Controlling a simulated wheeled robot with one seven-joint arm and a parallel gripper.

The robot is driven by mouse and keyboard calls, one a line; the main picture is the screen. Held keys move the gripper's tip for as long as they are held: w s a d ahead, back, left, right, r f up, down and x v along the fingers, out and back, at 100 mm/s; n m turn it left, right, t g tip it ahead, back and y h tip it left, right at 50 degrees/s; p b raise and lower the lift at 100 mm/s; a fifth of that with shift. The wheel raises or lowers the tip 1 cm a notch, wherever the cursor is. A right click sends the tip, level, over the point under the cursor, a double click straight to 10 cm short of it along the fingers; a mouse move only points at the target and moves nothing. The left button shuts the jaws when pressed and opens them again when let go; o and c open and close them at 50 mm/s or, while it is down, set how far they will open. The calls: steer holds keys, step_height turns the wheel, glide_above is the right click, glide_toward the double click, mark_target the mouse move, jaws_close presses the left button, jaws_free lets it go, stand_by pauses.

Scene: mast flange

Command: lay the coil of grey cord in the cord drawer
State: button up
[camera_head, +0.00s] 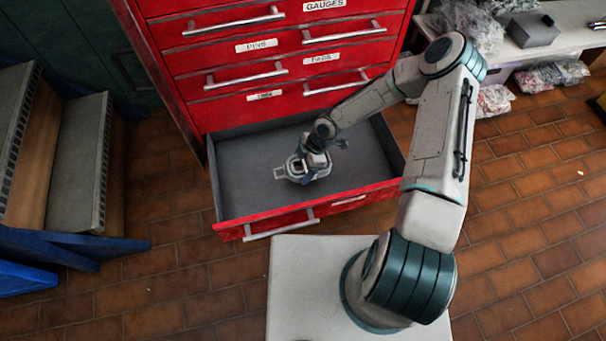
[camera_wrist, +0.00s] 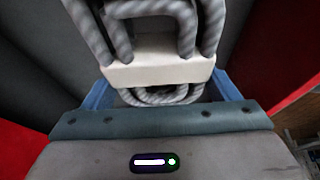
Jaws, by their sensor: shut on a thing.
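The coil of grey cord fills the top of the wrist view as thick twisted grey strands (camera_wrist: 122,40), bound by a cream band (camera_wrist: 150,70). My gripper (camera_wrist: 162,92) has its blue fingers on both sides of the band, shut on it. In the head view my gripper (camera_head: 313,172) is low inside the open drawer (camera_head: 245,165) of the red cabinet, near the middle of its grey floor. The coil (camera_head: 294,170) shows there beside and under the gripper, partly hidden. I cannot tell whether it touches the drawer floor.
Closed labelled drawers with bar handles (camera_head: 235,82) rise above the open one. The drawer floor around the coil looks bare. Grey-and-wood steps (camera_head: 72,165) stand at left. A bench with a grey box (camera_head: 533,32) and bagged items is at upper right.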

step_height(320, 180, down, 8)
steer(key=shift+r+b, duration=0.15)
steer(key=shift+b, duration=1)
steer(key=o, duration=1)
steer(key=p+v, duration=0.4)
steer(key=v, duration=0.6)
steer(key=shift+d+r, duration=0.1)
steer(key=shift+r, duration=0.3)
steer(key=shift+v, duration=0.8)
steer(key=s+d+r+m+h, duration=0.25)
steer(key=d+r+m, duration=0.3)
steer(key=r, duration=0.65)
steer(key=s+d+r+m+h, duration=0.2)
steer(key=d+r+m+h, duration=0.4)
steer(key=r, duration=0.5)
steer(key=s+r+m+t+y, duration=0.2)
steer(key=s+r+m+y, duration=0.2)
steer(key=s+r+m, duration=0.5)
steer(key=s+r, duration=0.5)
steer(key=r, duration=0.1)
steer(key=shift+a+r, duration=0.2)
